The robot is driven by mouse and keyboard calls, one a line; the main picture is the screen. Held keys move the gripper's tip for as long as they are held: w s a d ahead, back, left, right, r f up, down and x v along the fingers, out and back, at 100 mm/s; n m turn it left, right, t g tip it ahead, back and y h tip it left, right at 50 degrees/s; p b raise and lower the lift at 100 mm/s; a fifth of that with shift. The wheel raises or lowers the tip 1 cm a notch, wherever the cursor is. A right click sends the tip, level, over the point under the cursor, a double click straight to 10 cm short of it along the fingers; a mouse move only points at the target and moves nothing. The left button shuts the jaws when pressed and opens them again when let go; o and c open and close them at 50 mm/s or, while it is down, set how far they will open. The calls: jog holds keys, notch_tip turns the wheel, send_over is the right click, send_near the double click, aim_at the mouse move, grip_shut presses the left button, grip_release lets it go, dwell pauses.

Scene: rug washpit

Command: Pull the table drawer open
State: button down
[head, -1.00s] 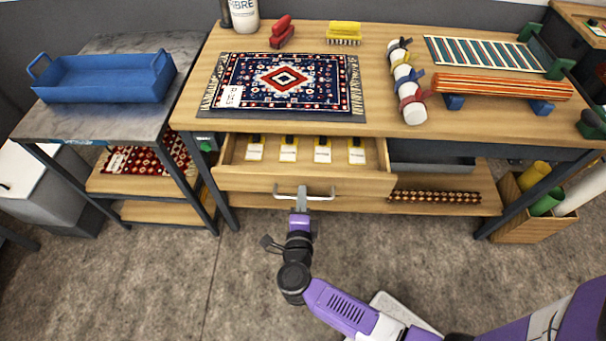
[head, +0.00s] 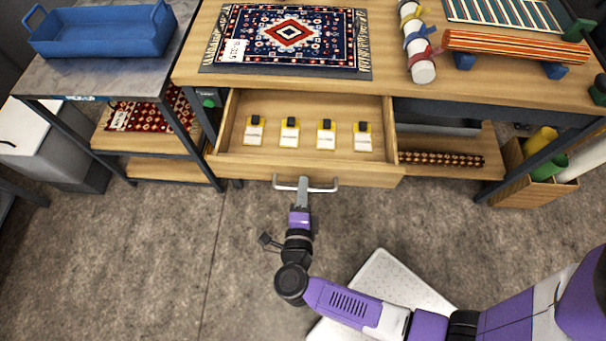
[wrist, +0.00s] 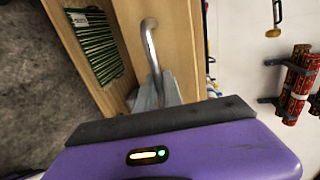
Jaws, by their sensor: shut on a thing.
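The table drawer (head: 236,163) is pulled partway out from under the tabletop, and its inside shows from above. Several yellow-and-white tags with dark tops lie in a row inside it. The silver bar handle (head: 325,187) runs across the drawer front. In the wrist view the curved handle (wrist: 149,45) runs down between the grey fingertips of my gripper (wrist: 158,88), against the wooden drawer front. The fingers hide part of the bar.
A patterned rug (head: 290,37) lies on the wooden tabletop (head: 300,83). A blue tray (head: 103,32) stands on the side table at left. A lower shelf (head: 449,172) and a crate of rolls (head: 520,186) are at right. The floor before the drawer is clear apart from my body.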

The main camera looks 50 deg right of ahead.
jog(key=c, duration=1.5)
grip_release()
jog(key=b+v, duration=0.1)
jog(key=v, duration=0.6)
jog(key=shift+s+a, duration=0.25)
jog(key=shift+a, duration=0.05)
